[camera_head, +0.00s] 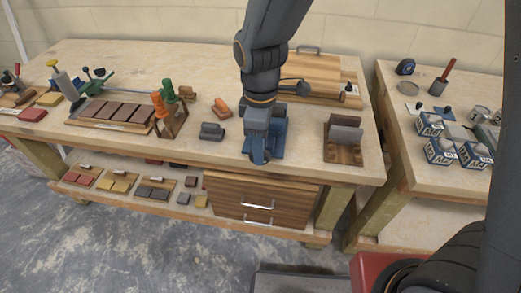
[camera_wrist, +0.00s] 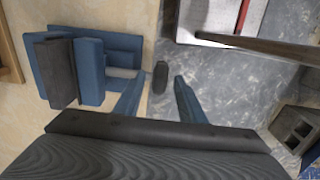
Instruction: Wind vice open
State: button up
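The blue vice (camera_head: 279,140) stands on the bench near its front edge, partly hidden behind my gripper in the head view. In the wrist view the vice (camera_wrist: 91,70) is at the upper left, with a dark grey block between or against its blue jaws. A short grey screw (camera_wrist: 122,73) points from it toward my gripper. A dark rounded handle (camera_wrist: 160,77) shows between and just beyond my fingertips. My gripper (camera_wrist: 157,92) has its two blue fingers apart, one on each side of the handle, with no visible contact. In the head view my gripper (camera_head: 260,157) hangs in front of the vice.
A dark block (camera_head: 212,131) and a brown stand (camera_head: 343,138) flank the vice on the bench. A rack with orange and green handles (camera_head: 170,112) is further left. Wooden drawers (camera_head: 262,198) are below. Blue boxes (camera_head: 440,150) stand on the right bench.

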jog(key=shift+f, duration=1.3)
grip_shut()
jog(key=shift+a+r+h+p, duration=0.1)
jog(key=shift+h+p, duration=0.2)
jog(key=shift+p, duration=0.3)
jog(key=shift+a+h+p, duration=0.15)
jog(key=shift+h+p, duration=0.65)
jog(key=shift+p, duration=0.1)
jog(key=h, duration=0.3)
jog(key=shift+a, duration=0.15)
jog(key=shift+a+g+h, duration=0.1)
jog(key=shift+g+h, duration=0.2)
jog(key=shift+h, duration=0.9)
jog(key=shift+w, duration=0.1)
